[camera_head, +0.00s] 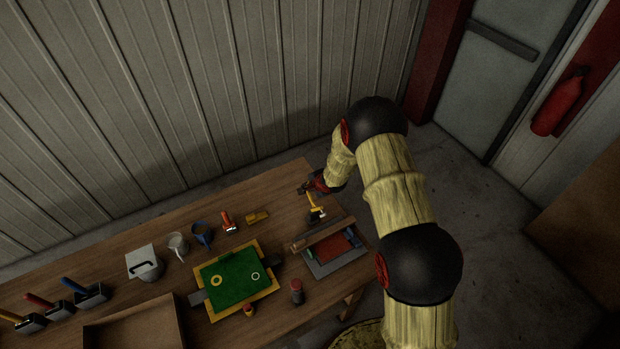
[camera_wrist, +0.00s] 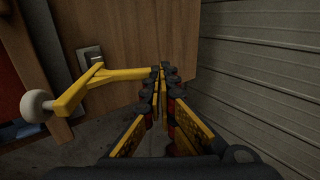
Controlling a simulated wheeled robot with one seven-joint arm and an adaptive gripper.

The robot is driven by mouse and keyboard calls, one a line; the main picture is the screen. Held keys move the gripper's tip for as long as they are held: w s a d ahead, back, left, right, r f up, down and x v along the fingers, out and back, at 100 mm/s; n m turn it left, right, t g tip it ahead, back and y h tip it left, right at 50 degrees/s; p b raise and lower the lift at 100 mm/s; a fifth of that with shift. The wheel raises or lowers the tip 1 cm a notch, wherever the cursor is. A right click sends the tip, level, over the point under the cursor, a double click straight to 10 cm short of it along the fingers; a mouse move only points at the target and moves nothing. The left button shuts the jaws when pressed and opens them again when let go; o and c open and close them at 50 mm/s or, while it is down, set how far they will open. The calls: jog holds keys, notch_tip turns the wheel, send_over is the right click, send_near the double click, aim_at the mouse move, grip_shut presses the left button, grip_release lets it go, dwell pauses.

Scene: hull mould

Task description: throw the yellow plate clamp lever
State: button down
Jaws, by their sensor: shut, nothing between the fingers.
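The yellow clamp lever (camera_wrist: 85,87) is a bent yellow bar with a white round knob (camera_wrist: 37,104), at the left of the wrist view. It is mounted by a small metal plate (camera_wrist: 90,58) on the wooden surface. In the head view the lever (camera_head: 314,202) shows small near the table's far right end. My gripper (camera_wrist: 163,72) is shut and empty. Its fingertips are at the lever's far end, away from the knob; I cannot tell whether they touch it. In the head view my gripper (camera_head: 305,188) is just beyond the lever, partly hidden by its own wrist.
A grey tray (camera_head: 338,266) with red and blue parts and a wooden bar lies near the lever. The ribbed wall (camera_wrist: 255,70) is close on the wrist view's right.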

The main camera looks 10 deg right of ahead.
jog(key=shift+w+a+f+p, duration=0.25)
jog(key=shift+w+f+p, duration=0.15)
jog(key=shift+w+p, duration=0.3)
jog(key=shift+w+a+f+p, duration=0.3)
jog(key=shift+w+p, duration=0.25)
jog(key=shift+w, duration=0.25)
jog(key=s+d+r+p, duration=0.1)
jog(key=s+r+p, duration=0.1)
jog(key=r, duration=1.1)
jog(key=shift+s+r, duration=0.2)
jog(key=shift+s, duration=0.5)
jog(key=shift+d, duration=0.1)
